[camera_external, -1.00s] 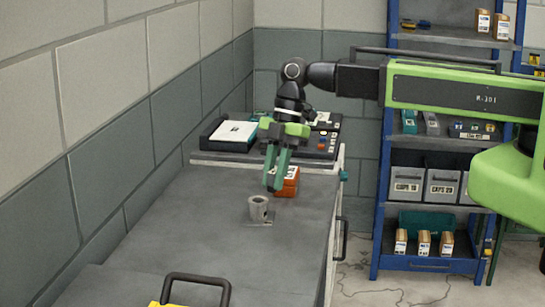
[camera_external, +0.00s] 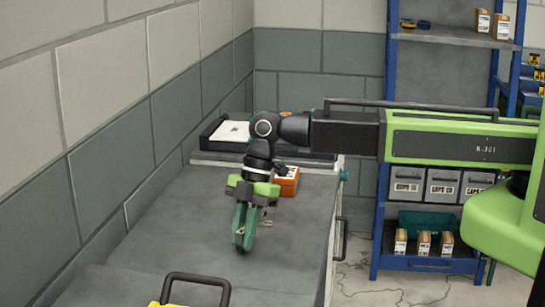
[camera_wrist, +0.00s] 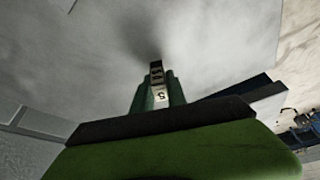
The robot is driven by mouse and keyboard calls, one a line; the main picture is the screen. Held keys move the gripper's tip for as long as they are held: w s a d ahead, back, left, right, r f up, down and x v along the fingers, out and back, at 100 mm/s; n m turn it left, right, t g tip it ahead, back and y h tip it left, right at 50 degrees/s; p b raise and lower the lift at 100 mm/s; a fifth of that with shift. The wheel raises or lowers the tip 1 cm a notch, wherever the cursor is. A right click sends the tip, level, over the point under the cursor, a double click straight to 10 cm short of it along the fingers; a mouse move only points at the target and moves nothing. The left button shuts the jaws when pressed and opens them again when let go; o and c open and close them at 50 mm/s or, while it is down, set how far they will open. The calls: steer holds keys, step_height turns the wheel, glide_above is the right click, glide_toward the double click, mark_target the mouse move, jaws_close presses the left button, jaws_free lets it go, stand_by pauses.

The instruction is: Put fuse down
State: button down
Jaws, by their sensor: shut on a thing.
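My gripper (camera_external: 242,242) points down over the grey bench top, with its green fingers close together. In the wrist view my gripper (camera_wrist: 157,92) is shut on a small dark and white labelled piece, which I take to be the fuse (camera_wrist: 156,72). In the outside view only a small bit of the fuse shows between the fingertips. The fingertips are low over the bench; I cannot tell whether the fuse touches it.
An orange box (camera_external: 287,182) stands on the bench (camera_external: 180,235) behind my gripper. A grey cylinder (camera_external: 268,216) is mostly hidden by the fingers. A black handle (camera_external: 200,278) is in front. The bench's left side is clear. A blue shelf (camera_external: 378,215) stands right.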

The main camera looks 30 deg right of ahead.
steer(key=shift+f, duration=0.75)
steer(key=c, duration=1.3)
jaws_free()
steer(key=shift+r, duration=0.15)
steer(key=shift+c, duration=0.2)
steer(key=shift+r+p, duration=0.35)
steer(key=p+v, duration=1)
steer(key=v, duration=0.1)
steer(key=shift+d+r+p, duration=0.2)
steer(key=shift+r+p, duration=0.1)
steer(key=shift+p, duration=0.05)
